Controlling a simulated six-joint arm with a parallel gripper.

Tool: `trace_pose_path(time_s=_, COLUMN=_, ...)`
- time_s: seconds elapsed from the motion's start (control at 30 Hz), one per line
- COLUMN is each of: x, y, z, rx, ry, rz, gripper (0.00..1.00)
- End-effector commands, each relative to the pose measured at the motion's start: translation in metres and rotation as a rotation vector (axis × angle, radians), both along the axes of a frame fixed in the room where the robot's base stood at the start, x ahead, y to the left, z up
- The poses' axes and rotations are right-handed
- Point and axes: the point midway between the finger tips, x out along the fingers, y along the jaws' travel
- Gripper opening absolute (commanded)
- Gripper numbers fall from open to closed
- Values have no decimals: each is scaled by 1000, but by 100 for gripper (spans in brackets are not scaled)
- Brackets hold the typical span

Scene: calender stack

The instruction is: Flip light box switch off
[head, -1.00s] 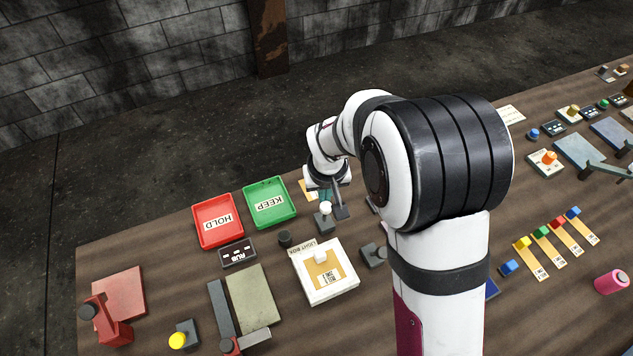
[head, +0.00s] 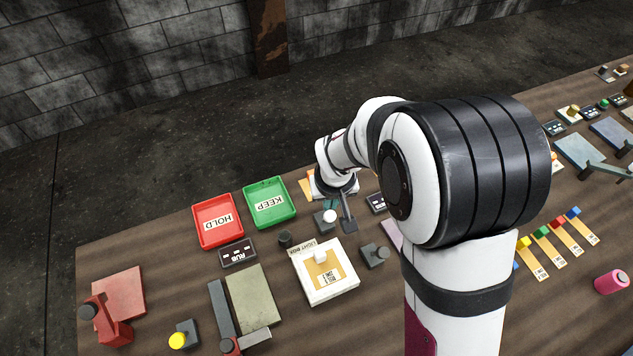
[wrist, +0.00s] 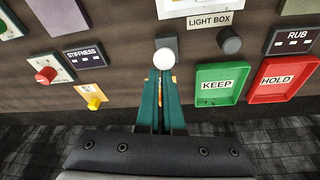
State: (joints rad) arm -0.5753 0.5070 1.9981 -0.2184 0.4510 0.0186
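The light box switch appears to be the dark block with a white ball knob (head: 330,216) behind the white light box (head: 308,284). In the wrist view the white knob (wrist: 163,59) overlaps the tips of my gripper's teal fingers (wrist: 162,78), and the dark base (wrist: 168,41) is just beyond. A narrow gap shows between the fingers lower down. The knob hides the tips, so I cannot tell whether they grip the stem. The "LIGHT BOX" label (wrist: 210,20) is beside it.
A dark round knob (head: 285,239) stands left of the switch. A dark knob block (head: 375,254) is to the right. In the wrist view a STIFFNESS panel (wrist: 85,58) is left of the fingers.

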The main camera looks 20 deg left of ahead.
Motion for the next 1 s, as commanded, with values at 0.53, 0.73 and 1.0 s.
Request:
trace_pose_path(time_s=0.53, x=27, y=13, z=22, rx=-2, ry=5, rz=-3, gripper=0)
trace_pose_path(time_s=0.73, x=1, y=-7, z=60, rx=0, ry=0, rz=-2, gripper=0)
trace_pose_path(time_s=1.0, x=-19, y=-22, z=87, rx=-1, ry=1, rz=0, gripper=0)
